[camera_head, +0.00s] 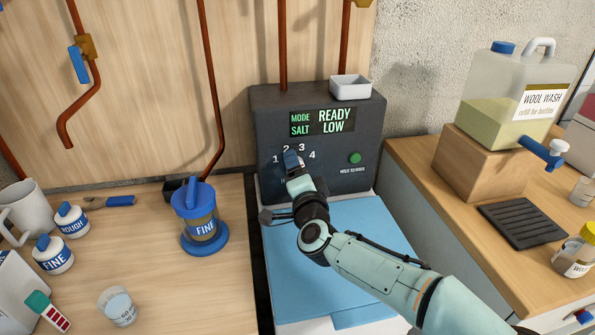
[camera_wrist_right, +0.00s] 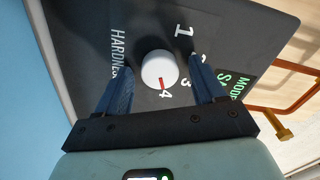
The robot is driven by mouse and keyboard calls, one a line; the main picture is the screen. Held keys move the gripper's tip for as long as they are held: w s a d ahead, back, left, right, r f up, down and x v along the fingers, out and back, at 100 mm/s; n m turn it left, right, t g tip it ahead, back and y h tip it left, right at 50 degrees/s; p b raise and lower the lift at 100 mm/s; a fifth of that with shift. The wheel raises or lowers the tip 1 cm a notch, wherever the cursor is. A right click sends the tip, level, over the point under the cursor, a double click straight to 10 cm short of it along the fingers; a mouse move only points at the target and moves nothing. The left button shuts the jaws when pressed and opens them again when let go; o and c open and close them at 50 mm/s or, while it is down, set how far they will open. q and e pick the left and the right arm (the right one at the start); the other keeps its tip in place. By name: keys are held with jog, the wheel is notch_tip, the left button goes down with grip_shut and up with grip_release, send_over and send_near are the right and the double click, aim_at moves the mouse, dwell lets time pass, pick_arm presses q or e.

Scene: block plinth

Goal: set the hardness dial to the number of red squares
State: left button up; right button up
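The hardness dial (camera_wrist_right: 158,66) is a round white knob on the dark panel, with a red mark pointing to the 4. The numbers 1 to 4 curve around it; in the head view the knob is hidden behind my gripper. My right gripper (camera_wrist_right: 162,74) is open, its blue fingers on either side of the knob with gaps showing. In the head view my right gripper (camera_head: 292,162) is at the panel below the numbers. A test strip (camera_head: 47,311) with a green end and several small red squares lies at the lower left. My left gripper is not in view.
The dark control box (camera_head: 365,125) shows READY and LOW and has a green button (camera_head: 355,158). A white tray (camera_head: 350,87) sits on top. A blue-lidded FINE jar (camera_head: 203,228) stands left of the box. A WOOL WASH container (camera_head: 500,92) stands right.

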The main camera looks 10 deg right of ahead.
jog(key=shift+s, duration=0.1)
pick_arm(q)
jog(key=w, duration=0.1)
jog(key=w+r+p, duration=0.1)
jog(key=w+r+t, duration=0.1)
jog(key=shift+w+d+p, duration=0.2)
jog(key=shift+p, duration=0.15)
pick_arm(e)
jog(key=s, duration=1.3)
